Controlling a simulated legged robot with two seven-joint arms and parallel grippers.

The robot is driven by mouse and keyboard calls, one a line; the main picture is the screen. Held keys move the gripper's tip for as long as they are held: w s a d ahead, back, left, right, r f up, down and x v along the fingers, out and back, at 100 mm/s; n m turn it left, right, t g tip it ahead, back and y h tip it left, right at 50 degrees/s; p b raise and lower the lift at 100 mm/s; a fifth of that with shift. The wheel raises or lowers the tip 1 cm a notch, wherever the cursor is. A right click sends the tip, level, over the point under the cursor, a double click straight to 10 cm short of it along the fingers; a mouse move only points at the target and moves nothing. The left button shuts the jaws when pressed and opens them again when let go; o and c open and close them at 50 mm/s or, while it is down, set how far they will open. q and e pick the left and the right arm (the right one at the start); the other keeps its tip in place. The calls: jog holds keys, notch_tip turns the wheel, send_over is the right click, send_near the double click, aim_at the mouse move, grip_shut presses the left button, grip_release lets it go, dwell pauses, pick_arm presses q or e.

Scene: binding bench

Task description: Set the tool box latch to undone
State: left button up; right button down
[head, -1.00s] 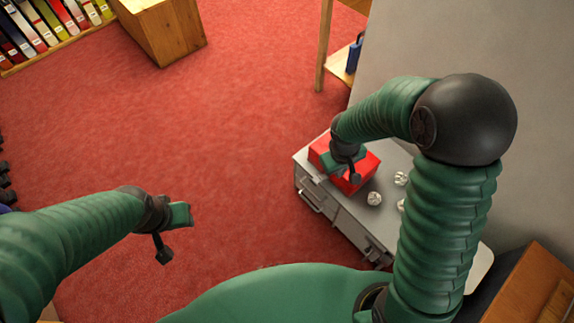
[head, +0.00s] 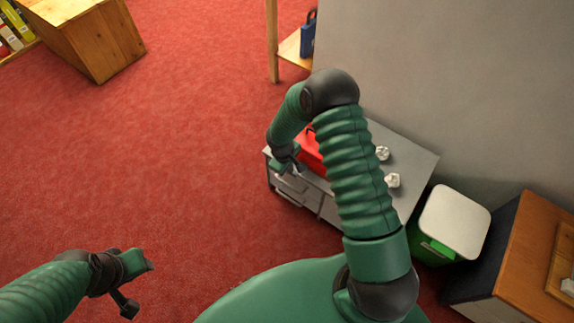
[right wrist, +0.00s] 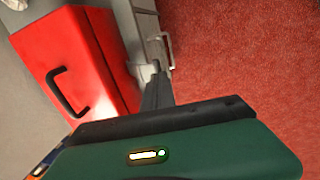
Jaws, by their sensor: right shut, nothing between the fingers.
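The red tool box (head: 312,148) sits on the grey cabinet and is partly hidden behind my right arm in the head view. The right wrist view shows the tool box (right wrist: 85,50) with a black handle (right wrist: 66,94) on its red face. I cannot make out the latch in either view. My right gripper (head: 290,168) is beside the box's near left side. Its shut, empty fingers (right wrist: 157,92) show next to the box's edge in the right wrist view. My left gripper (head: 136,285) hangs over the red carpet, far from the box; its finger gap is unclear.
The grey cabinet (head: 412,165) has handles on its front and white crumpled balls (head: 382,153) on top. A green bin with a white lid (head: 456,220) and a wooden desk (head: 525,258) stand to the right. Open red carpet (head: 170,150) lies to the left.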

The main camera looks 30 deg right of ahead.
jog(key=shift+w+d+f, duration=0.1)
jog(key=shift+d+f, duration=0.15)
jog(key=shift+f, duration=0.25)
jog(key=shift+d+f, duration=0.25)
jog(key=shift+f, duration=0.25)
jog(key=shift+a, duration=0.15)
jog(key=shift+s+a+f+b, duration=0.25)
jog(key=shift+a+f+b, duration=0.15)
jog(key=shift+f+b, duration=0.25)
